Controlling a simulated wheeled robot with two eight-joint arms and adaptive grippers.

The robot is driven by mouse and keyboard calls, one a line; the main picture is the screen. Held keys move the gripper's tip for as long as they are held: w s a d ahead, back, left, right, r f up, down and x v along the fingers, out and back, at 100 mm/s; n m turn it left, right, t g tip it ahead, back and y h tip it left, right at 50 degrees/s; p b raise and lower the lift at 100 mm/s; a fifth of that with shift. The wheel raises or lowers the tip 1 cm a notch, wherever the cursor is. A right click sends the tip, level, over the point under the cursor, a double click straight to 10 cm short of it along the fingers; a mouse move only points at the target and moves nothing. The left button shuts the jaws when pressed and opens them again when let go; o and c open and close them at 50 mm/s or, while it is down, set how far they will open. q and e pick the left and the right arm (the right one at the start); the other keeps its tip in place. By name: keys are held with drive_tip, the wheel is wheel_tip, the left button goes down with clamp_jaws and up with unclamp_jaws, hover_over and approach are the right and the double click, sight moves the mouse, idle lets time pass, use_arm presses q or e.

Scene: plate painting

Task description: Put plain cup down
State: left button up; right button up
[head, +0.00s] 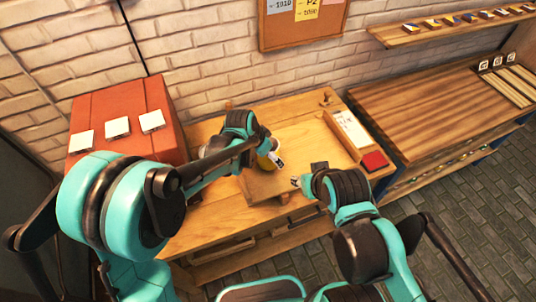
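My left arm reaches over the wooden workbench (225,212), with its gripper (277,158) above the middle of the bench. A small yellowish rounded thing (263,162) shows right at this gripper, partly hidden by it. It may be the plain cup, but it is too small and covered to be sure. I cannot tell whether the gripper's fingers are closed on it. My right gripper (297,182) is near the bench's front, a little right of and nearer than the left one. Nothing shows clearly in it, and its finger opening is too small to read.
A wooden board (262,187) lies below the grippers, with a small dark square (319,166) to the right. A wooden tray (336,125) with a white card and a red pad (374,160) lines the right side. A red cabinet (125,105) stands left.

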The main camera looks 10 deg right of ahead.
use_arm(q)
drive_tip(key=shift+r, duration=0.1)
drive_tip(key=shift+r+p, duration=0.25)
drive_tip(key=shift+p, duration=0.05)
drive_tip(key=p+v, duration=0.2)
drive_tip(key=v, duration=0.9)
drive_tip(key=shift+r+p, duration=0.3)
drive_tip(key=shift+r, duration=0.1)
drive_tip(key=shift+s+a, duration=0.1)
